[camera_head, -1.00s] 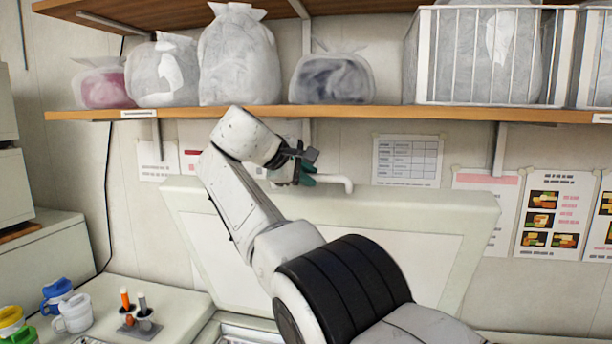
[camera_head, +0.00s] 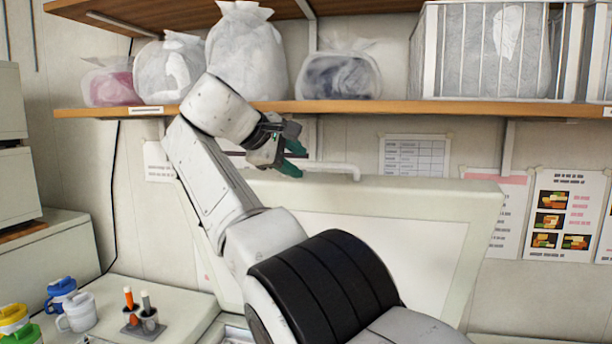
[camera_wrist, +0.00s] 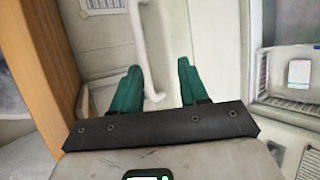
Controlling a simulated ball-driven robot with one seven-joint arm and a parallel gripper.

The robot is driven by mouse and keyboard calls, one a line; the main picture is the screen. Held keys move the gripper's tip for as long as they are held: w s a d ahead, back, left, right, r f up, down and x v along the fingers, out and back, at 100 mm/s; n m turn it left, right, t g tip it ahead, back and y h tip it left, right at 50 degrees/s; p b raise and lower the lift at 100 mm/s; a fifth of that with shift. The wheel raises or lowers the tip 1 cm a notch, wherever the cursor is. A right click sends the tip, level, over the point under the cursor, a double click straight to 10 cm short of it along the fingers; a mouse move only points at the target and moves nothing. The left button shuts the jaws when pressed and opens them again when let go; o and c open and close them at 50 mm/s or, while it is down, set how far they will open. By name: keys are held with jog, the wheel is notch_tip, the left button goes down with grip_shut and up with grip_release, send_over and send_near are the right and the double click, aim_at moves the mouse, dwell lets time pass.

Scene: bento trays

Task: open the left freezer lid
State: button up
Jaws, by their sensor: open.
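The left freezer lid (camera_head: 400,200) stands raised, nearly upright against the back wall, its pale inner panel facing me. Its white bar handle (camera_head: 335,169) runs along the top edge, partly hidden by my gripper. My gripper (camera_head: 297,158) has teal fingers and is open beside the handle's left part. In the wrist view, my open gripper (camera_wrist: 159,68) has the handle (camera_wrist: 140,40) between its fingers in the picture. I cannot tell whether it touches them. My arm hides the lid's left side and much of the freezer opening.
A wooden shelf (camera_head: 400,108) with bags and a white wire basket (camera_head: 480,60) runs close above the lid. Cups (camera_head: 78,312) and a small holder with orange and grey handles (camera_head: 143,325) stand on the counter at lower left. Papers hang on the wall.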

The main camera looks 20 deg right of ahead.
jog(key=shift+v, duration=1.85)
jog(key=s+d+f+m+g+y+b, duration=0.1)
jog(key=s+f+y, duration=0.1)
jog(key=f, duration=1.6)
jog(key=s+d+f+m+y, duration=0.1)
jog(key=s+f+y, duration=0.1)
jog(key=f, duration=1.6)
jog(key=s+d+f+m+y, duration=0.1)
jog(key=s+f, duration=0.7)
jog(key=s+d+f+m+g+y, duration=0.1)
jog(key=s+d+f, duration=0.1)
jog(key=s+f, duration=0.6)
jog(key=s+d+f+m+g+y+b, duration=0.1)
jog(key=s+f+y, duration=0.1)
jog(key=s+f, duration=0.7)
jog(key=shift+s+d+m, duration=0.2)
jog(key=shift+d+m, duration=0.2)
jog(key=s+f+m+g+y, duration=0.1)
jog(key=s+f+m+y, duration=0.1)
jog(key=s, duration=2)
jog(key=shift+s+d+m+b, duration=0.2)
jog(key=shift+d+m+b, duration=0.15)
jog(key=shift+m, duration=0.35)
